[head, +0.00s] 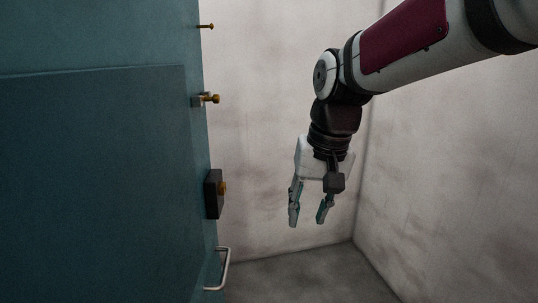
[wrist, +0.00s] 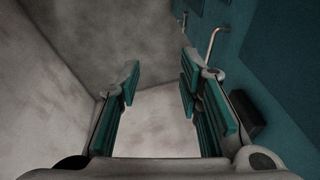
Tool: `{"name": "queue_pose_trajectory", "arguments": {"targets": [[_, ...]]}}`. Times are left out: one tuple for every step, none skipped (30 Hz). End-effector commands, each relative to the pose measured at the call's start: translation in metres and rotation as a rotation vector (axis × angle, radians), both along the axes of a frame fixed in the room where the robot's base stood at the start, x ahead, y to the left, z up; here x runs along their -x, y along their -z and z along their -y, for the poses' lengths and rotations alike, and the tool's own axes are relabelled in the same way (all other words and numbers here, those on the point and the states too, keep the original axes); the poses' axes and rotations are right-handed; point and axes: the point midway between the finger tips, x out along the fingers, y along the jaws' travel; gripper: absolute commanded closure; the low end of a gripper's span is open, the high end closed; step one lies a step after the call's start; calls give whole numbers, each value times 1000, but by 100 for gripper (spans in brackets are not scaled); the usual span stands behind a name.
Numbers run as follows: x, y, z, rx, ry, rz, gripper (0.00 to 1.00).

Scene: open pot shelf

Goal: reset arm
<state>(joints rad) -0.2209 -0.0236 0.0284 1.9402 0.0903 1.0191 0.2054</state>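My gripper (head: 307,222) hangs pointing down in the head view, to the right of a teal door-like panel (head: 95,170) and apart from it. Its two fingers are spread with nothing between them. In the wrist view, my gripper (wrist: 160,66) also shows both teal-padded fingers apart, with only bare wall and floor visible between and beyond them. My arm reaches in from the upper right and is bent at the wrist.
The panel's edge carries a pale bar handle (head: 226,268), a dark box with a brass knob (head: 214,194), a brass latch (head: 207,99) and a small brass peg (head: 206,26). Pale walls (head: 450,170) stand behind and right. Grey floor (head: 300,278) looks clear.

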Motion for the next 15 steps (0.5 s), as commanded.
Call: {"name": "queue_pose_trajectory", "arguments": {"targets": [[20,-13,15,7,8,19,67],[31,-17,23,12,8,28,67],[45,-22,33,19,10,41,67],[56,-26,40,25,11,50,67],[67,-29,47,31,12,60,67],[82,-32,57,39,14,72,67],[93,-34,63,43,16,80,67],[104,-35,69,49,16,89,67],[119,-37,77,57,19,101,67],[131,-37,83,64,21,110,67],[142,-38,88,70,21,118,67],[156,-37,95,79,23,128,67],[166,-36,99,84,25,135,67],[176,-35,103,90,26,142,67],[188,-33,108,97,26,152,67]]}}
